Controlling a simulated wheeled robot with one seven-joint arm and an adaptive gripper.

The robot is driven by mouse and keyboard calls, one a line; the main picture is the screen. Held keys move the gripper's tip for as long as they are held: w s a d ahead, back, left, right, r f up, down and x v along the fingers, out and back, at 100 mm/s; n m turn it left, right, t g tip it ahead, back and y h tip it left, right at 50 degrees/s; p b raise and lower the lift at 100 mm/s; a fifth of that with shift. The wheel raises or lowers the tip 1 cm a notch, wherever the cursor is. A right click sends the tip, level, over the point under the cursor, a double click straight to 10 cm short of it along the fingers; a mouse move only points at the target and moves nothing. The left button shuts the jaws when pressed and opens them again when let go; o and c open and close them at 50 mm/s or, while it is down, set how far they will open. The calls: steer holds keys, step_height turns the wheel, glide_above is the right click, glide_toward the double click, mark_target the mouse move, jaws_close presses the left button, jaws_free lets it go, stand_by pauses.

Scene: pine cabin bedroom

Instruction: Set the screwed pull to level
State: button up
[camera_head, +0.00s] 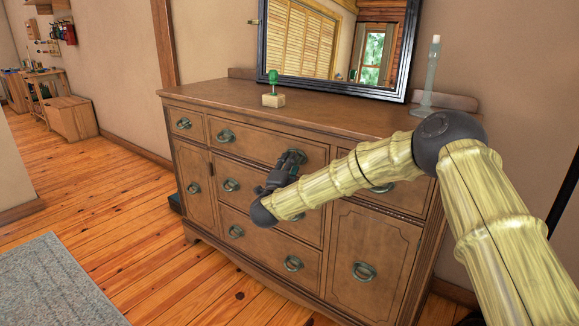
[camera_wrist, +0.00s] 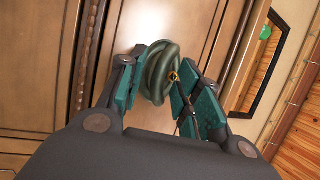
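The dresser (camera_head: 262,207) carries several dark green ring pulls. My gripper (camera_head: 284,170) is at the pull (camera_head: 291,158) on the wide top middle drawer, and partly hides it in the head view. In the wrist view, this pull (camera_wrist: 157,72) lies between the two teal-padded fingers of my gripper (camera_wrist: 160,85), with a small brass-coloured screw (camera_wrist: 174,76) showing on it. The fingers stand apart, one on each side of the pull and very close to it. I cannot tell whether both pads press on it. The pull's exact tilt is unclear.
On the dresser top stand a green object on a pale block (camera_head: 273,95), a dark-framed mirror (camera_head: 407,62) and a glassy candlestick (camera_head: 430,75). A grey rug (camera_head: 55,285) lies at lower left. The wooden floor left of the dresser (camera_head: 120,200) is clear.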

steer(key=v, duration=1.2)
steer(key=shift+s+f, duration=0.1)
steer(key=shift+f, duration=0.05)
